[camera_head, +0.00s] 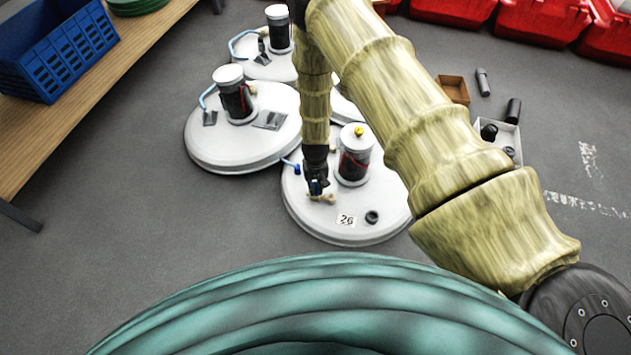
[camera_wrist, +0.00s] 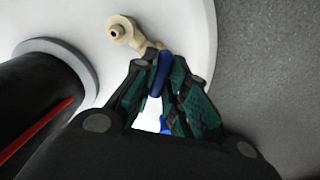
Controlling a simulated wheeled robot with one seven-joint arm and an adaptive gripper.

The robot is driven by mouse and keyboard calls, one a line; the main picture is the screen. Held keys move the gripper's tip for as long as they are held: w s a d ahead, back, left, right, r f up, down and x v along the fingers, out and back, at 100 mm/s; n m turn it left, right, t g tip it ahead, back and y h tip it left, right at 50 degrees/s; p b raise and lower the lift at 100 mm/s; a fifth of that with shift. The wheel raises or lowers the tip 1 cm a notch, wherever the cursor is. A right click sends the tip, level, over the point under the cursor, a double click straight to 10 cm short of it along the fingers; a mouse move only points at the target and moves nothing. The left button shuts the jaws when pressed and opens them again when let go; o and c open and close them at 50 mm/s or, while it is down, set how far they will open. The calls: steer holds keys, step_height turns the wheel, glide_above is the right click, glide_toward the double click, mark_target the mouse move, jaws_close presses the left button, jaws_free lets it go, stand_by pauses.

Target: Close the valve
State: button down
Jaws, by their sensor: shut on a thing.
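The valve has a blue handle (camera_wrist: 160,74) and a beige body (camera_wrist: 126,32). It sits on the white lid of the tank marked 26 (camera_head: 346,230). In the head view the beige valve body (camera_head: 327,199) shows just below my gripper (camera_head: 317,186). In the wrist view my gripper (camera_wrist: 162,85) has its two green-padded fingers shut on the blue handle, near the fingertips. The fingers hide part of the handle. A black cylinder with a red stripe (camera_head: 354,165) stands on the same lid, to the right of my gripper.
Other white tanks (camera_head: 240,140) stand to the left and behind. A wooden bench (camera_head: 70,85) with a blue crate (camera_head: 75,55) is at the left. Red bins (camera_head: 540,15) and small boxes (camera_head: 453,89) lie at the back right. Grey floor is clear at the left.

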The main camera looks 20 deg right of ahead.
mark_target(316, 187)
steer(key=m+p, duration=0.2)
steer(key=m, duration=0.3)
steer(key=shift+p, duration=0.3)
stand_by(0.4)
steer(key=c, duration=1.4)
jaws_free()
steer(key=shift+c, duration=0.2)
steer(key=shift+r, duration=0.1)
step_height(316, 187, up, 12)
steer(key=shift+s, duration=0.1)
